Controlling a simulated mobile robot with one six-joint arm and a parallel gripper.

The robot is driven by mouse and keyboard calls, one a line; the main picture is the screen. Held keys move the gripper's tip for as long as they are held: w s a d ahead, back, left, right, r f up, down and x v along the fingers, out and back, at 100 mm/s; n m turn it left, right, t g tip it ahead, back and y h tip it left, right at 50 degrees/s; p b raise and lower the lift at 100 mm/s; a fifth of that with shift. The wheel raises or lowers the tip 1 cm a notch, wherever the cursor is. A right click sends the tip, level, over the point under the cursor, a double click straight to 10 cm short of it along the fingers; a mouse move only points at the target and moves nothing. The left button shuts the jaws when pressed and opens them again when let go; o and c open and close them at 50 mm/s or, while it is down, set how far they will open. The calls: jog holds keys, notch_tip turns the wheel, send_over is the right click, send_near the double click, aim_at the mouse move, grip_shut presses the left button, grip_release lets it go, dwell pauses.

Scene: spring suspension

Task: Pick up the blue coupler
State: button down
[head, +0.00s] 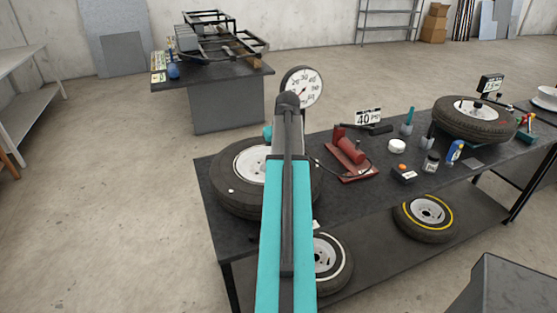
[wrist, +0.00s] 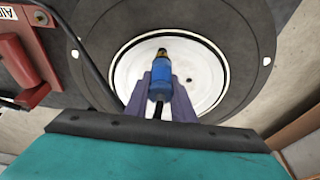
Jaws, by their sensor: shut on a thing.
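The blue coupler (wrist: 160,80) has a brass-coloured tip and a dark stem or hose at its lower end. In the wrist view it sits between the two grey-purple fingers of my gripper (wrist: 161,92), which is shut on it. Behind it is the white rim (wrist: 205,75) of a tyre; I cannot tell how far the coupler is above the rim. In the head view my arm hides the coupler and the gripper. The tyre (head: 228,185) lies flat on the left end of the dark workbench (head: 335,205).
A red pump (head: 348,155) with a black hose stands right of the tyre; it also shows in the wrist view (wrist: 25,55). Another tyre (head: 475,125), bottles and small items occupy the bench's right part. Floor to the left is clear.

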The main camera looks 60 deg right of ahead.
jog(key=shift+r+b, duration=0.6)
jog(key=shift+r, duration=0.75)
jog(key=s+a+r+b, duration=0.1)
jog(key=s+a+b, duration=0.3)
jog(key=s+a, duration=0.7)
jog(key=shift+a+r, duration=0.2)
jog(key=shift+r, duration=0.15)
jog(key=shift+s, duration=0.1)
jog(key=shift+r+p, duration=1.5)
jog(key=shift+p, duration=0.05)
